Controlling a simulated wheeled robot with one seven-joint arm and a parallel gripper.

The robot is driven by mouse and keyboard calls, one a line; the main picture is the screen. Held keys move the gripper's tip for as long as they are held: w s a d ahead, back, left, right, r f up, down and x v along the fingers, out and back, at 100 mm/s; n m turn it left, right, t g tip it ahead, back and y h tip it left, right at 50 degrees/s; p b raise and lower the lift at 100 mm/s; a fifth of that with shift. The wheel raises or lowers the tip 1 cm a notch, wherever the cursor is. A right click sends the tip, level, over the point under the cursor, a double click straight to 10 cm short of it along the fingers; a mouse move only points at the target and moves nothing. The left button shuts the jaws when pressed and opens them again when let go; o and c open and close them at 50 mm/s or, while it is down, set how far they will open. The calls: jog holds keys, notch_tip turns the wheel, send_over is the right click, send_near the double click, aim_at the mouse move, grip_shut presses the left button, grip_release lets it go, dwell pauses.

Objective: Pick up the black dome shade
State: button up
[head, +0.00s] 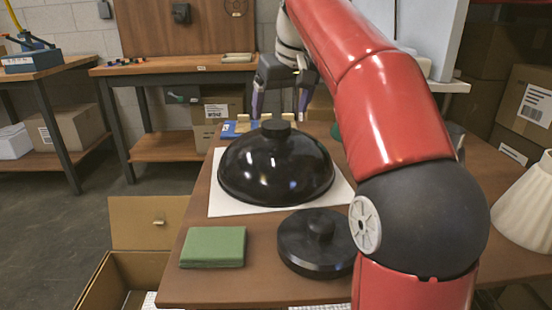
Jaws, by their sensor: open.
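The black dome shade (275,168) is glossy and sits rim down on a white sheet (220,205) on the wooden table. A short round knob (276,128) stands on its top. My gripper (281,105) is above and behind the knob in the picture, fingers pointing down. Its two fingers are spread and nothing shows between them. It looks apart from the shade, though the exact gap is hard to judge. My red arm comes in from the right and covers part of the table.
A black round base (318,245) with a knob stands in front of the shade. A green block (213,247) lies at the front left. A white pleated shade (525,208) stands at the right. An open cardboard box (140,255) is left of the table. Blue and tan items (240,125) lie behind.

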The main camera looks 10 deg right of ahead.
aim_at(276, 124)
jog(key=b+x, duration=0.1)
jog(key=x, duration=0.3)
jog(key=shift+a+f, duration=0.15)
jog(key=shift+f, duration=0.1)
jog(key=shift+r, duration=0.15)
grip_shut()
